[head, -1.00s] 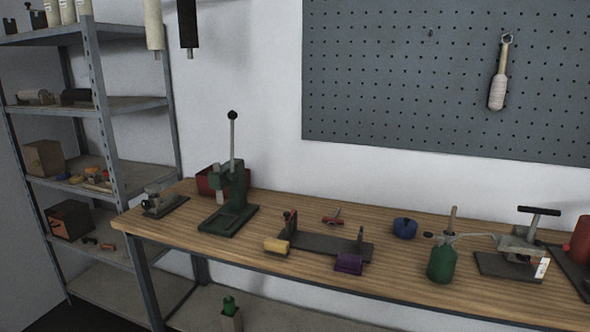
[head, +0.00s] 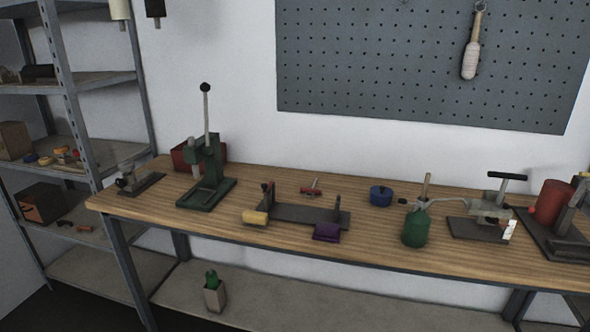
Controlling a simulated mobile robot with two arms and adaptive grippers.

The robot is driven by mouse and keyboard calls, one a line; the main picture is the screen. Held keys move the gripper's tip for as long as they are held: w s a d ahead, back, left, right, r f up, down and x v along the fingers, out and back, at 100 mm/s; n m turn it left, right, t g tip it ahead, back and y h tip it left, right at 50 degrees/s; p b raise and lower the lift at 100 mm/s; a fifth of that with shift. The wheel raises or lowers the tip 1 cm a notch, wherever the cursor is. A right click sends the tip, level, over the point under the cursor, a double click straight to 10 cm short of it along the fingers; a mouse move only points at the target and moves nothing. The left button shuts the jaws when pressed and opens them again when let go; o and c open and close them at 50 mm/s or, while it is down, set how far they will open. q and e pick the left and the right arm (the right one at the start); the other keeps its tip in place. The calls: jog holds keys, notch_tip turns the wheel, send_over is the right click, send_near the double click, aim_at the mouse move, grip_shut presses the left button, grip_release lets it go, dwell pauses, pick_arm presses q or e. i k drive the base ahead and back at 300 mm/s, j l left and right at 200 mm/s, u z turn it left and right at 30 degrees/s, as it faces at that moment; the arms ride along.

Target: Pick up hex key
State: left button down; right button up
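I cannot make out a hex key for certain in the head view. A small red tool with a metal part (head: 312,188) lies on the wooden workbench (head: 370,253), behind a dark fixture (head: 290,214). Small red and dark pieces (head: 66,223) lie on a shelf at the left, too small to identify. Neither of my grippers is in view.
The bench holds a green lever press (head: 207,165), a red bin (head: 184,154), a yellow roll (head: 255,217), a purple block (head: 327,232), a blue round container (head: 380,195), a green bottle (head: 415,227) and a clamp-like device (head: 488,218). A metal shelf rack (head: 73,105) stands left.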

aim_at(306, 191)
jog(key=i+j+u, duration=0.2)
jog(key=i, duration=0.3)
jog(key=i+j+u, duration=0.2)
jog(key=i, duration=0.3)
jog(key=j, duration=0.1)
